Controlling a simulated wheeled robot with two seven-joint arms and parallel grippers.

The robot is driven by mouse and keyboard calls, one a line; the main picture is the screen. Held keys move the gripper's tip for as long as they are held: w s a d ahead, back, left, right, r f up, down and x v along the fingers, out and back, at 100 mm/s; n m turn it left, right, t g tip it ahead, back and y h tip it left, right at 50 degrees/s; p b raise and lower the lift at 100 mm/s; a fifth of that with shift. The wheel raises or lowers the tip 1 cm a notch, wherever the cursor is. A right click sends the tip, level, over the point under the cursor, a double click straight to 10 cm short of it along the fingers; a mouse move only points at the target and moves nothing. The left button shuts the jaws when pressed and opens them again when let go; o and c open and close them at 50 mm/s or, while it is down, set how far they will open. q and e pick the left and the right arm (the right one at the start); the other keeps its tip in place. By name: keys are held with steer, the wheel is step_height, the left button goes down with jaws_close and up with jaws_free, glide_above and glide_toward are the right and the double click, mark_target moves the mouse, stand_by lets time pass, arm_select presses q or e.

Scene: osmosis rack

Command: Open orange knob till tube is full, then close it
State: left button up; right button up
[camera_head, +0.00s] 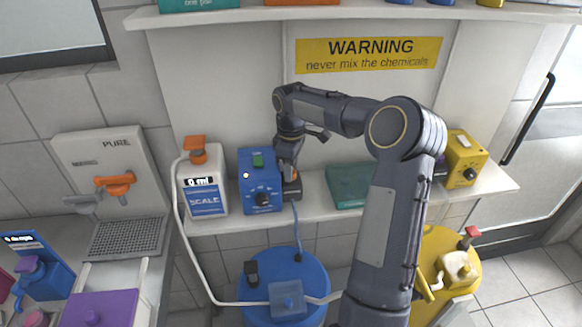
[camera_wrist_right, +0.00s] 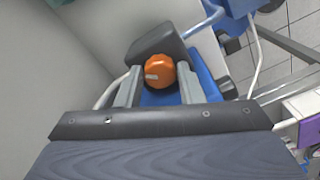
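An orange knob (camera_wrist_right: 160,72) sits on a dark fitting in the right wrist view, between the two fingers of my right gripper (camera_wrist_right: 158,84). The fingers flank it, with what look like narrow gaps; contact is not clear. In the head view my right gripper (camera_head: 289,168) reaches the right side of a blue pump box (camera_head: 259,182), and hides most of the knob there. A thin blue tube (camera_head: 296,228) hangs below; its fill level cannot be read. A white SCALE container (camera_head: 204,190) with an orange top shows about 0 ml. My left gripper is not in view.
A green box (camera_head: 346,187) and yellow device (camera_head: 462,160) stand on the shelf. A blue barrel (camera_head: 258,275) and white hose (camera_head: 186,240) are below. My right arm covers the middle right.

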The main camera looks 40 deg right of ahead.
steer(key=c, duration=0.5)
steer(key=shift+r, duration=0.1)
steer(key=n+p, duration=0.1)
steer(key=n, duration=0.3)
steer(key=shift+n+p, duration=0.3)
steer(key=shift+p, duration=0.1)
steer(key=shift+w+n+p, duration=0.1)
steer(key=shift+n+p, duration=0.2)
steer(key=shift+n, duration=1.8)
steer(key=o, duration=1)
steer(key=shift+c, duration=0.2)
